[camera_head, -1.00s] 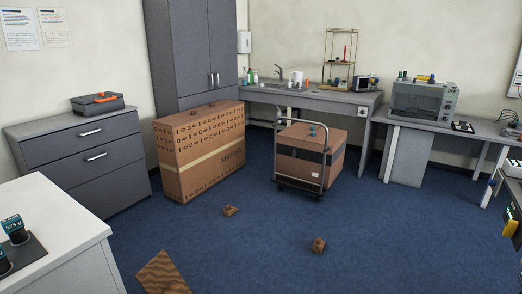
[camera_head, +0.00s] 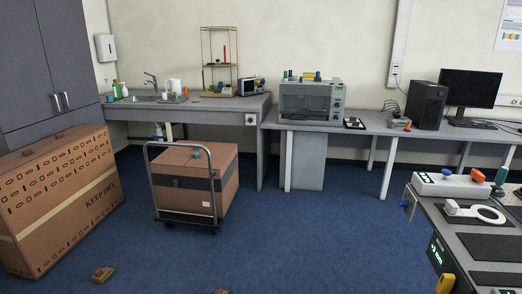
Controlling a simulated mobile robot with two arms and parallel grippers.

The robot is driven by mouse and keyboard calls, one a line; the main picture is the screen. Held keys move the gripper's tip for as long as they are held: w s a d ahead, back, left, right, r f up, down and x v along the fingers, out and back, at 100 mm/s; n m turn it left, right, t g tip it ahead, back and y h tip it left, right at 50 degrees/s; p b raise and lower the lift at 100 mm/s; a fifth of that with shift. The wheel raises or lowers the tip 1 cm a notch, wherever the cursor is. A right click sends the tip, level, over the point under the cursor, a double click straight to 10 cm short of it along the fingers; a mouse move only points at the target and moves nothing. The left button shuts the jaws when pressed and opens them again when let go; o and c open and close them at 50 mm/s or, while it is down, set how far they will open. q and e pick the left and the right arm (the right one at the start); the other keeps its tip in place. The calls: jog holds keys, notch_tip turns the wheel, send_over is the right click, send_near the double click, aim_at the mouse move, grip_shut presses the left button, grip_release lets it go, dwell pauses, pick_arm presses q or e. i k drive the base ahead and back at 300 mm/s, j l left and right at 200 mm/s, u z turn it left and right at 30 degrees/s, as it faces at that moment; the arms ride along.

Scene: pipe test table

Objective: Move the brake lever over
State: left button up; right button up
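I cannot make out a brake lever for certain in this view. A push cart (camera_head: 153,200) with a tall metal handle stands on the blue floor left of centre. It carries a large cardboard box (camera_head: 230,178) with a dark band. A grey test bench (camera_head: 438,215) comes in at the right edge. Neither of my grippers shows.
A big cardboard carton (camera_head: 60,205) stands at the left before a grey cabinet (camera_head: 60,50). Small brown pieces (camera_head: 103,274) lie on the floor. A sink counter (camera_head: 190,108) and a desk with a monitor (camera_head: 471,88) line the back wall. The floor between cart and bench is clear.

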aim_at(213, 174)
jog(key=i+u, duration=0.15)
jog(key=i, duration=0.35)
jog(key=i+l+u, duration=0.15)
jog(key=i, duration=0.35)
jog(key=i+l+u, duration=0.2)
jog(key=i, duration=0.3)
jog(key=i+l+u, duration=0.15)
jog(key=i, duration=0.35)
jog(key=l, duration=0.1)
